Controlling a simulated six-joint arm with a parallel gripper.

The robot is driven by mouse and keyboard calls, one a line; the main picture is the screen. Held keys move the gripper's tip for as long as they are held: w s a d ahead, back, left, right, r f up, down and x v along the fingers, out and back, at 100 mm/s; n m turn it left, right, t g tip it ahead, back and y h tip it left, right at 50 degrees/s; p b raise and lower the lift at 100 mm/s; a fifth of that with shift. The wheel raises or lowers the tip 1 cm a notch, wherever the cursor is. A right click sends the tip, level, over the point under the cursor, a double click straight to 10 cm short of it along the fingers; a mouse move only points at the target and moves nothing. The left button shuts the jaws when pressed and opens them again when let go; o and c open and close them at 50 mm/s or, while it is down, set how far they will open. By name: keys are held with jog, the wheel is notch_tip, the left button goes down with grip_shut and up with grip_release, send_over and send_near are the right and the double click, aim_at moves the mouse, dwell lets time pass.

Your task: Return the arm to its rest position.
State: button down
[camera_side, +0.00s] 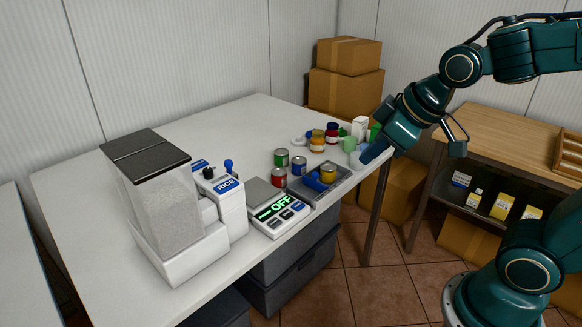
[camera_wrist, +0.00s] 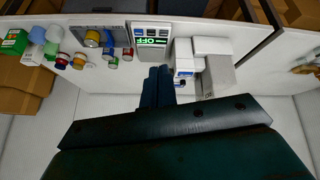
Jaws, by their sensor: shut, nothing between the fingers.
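My arm is dark green and reaches in from the right in the side view. My gripper (camera_side: 376,151) is at the right end of the white table (camera_side: 90,200), pointing down and to the left, beside the jars and cups there. It is shut and holds nothing. In the wrist view my gripper (camera_wrist: 158,88) shows as two dark blue fingers close together, with the table and its goods beyond them. I cannot tell how far the fingertips are from the nearest cup.
Several jars and cans stand behind. Cardboard boxes (camera_side: 345,90) are stacked at the back. A wooden shelf unit (camera_side: 490,130) stands right.

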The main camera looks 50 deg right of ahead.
jog(key=s+r+m, duration=0.1)
jog(key=s+m, duration=0.2)
jog(key=s, duration=0.7)
jog(key=shift+s+d+r+g, duration=0.15)
jog(key=shift+d+g, duration=0.25)
jog(key=shift+d, duration=0.05)
dwell(0.5)
